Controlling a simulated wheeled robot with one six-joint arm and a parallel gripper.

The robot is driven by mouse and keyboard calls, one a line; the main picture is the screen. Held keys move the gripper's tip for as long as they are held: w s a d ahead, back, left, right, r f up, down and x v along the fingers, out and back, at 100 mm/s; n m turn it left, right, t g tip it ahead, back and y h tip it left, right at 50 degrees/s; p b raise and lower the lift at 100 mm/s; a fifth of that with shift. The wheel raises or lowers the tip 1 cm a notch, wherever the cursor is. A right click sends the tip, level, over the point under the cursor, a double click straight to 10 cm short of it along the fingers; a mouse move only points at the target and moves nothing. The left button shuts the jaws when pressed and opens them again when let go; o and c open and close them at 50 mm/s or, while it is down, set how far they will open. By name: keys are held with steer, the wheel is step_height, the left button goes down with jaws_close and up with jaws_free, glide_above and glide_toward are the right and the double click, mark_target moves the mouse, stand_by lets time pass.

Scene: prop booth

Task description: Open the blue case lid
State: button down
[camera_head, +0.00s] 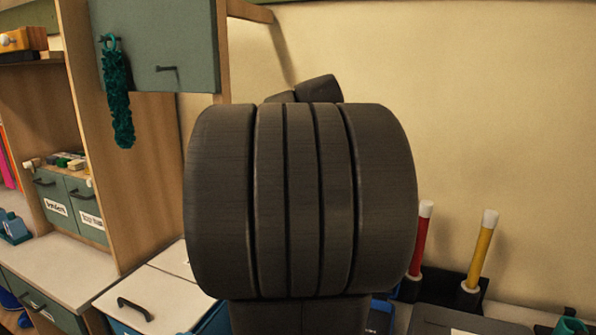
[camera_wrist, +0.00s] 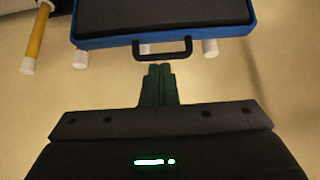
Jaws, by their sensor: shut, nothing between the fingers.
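The blue case (camera_wrist: 100,43) shows at the top of the wrist view, cut off by the frame edge. It has a blue rim around a dark panel (camera_wrist: 165,14) and a black handle (camera_wrist: 162,48) on the side facing my gripper. I cannot tell whether its lid is shut or raised. My gripper (camera_wrist: 158,70) is shut and empty, with its green fingertips just short of the handle and seemingly apart from it. In the head view my arm hides the gripper. A small blue piece (camera_head: 379,317) beside the arm may be part of the case.
A red rod (camera_head: 421,240) and a yellow rod (camera_head: 482,250) stand at right; a yellow rod (camera_wrist: 37,35) shows in the wrist view. At left are a white-lidded blue box (camera_head: 160,298), a shelf unit (camera_head: 150,150) and a hanging teal cord (camera_head: 118,100).

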steer(key=v, duration=0.6)
steer(key=shift+g, duration=0.4)
steer(key=w+d+f+p, duration=0.1)
steer(key=w+f, duration=0.2)
steer(key=w+d+f+p, duration=0.1)
steer(key=w+f+p, duration=0.1)
steer(key=w+f, duration=0.1)
steer(key=w+d+f+p, duration=0.1)
steer(key=w+d+f, duration=0.1)
steer(key=w+f, duration=0.2)
steer(key=shift+w+d+f+p, duration=0.1)
steer(key=shift+d+f+p, duration=0.05)
steer(key=shift+f+p, duration=0.2)
steer(key=shift+w+d+f, duration=0.1)
steer(key=shift+w, duration=0.15)
steer(key=shift+f, duration=0.1)
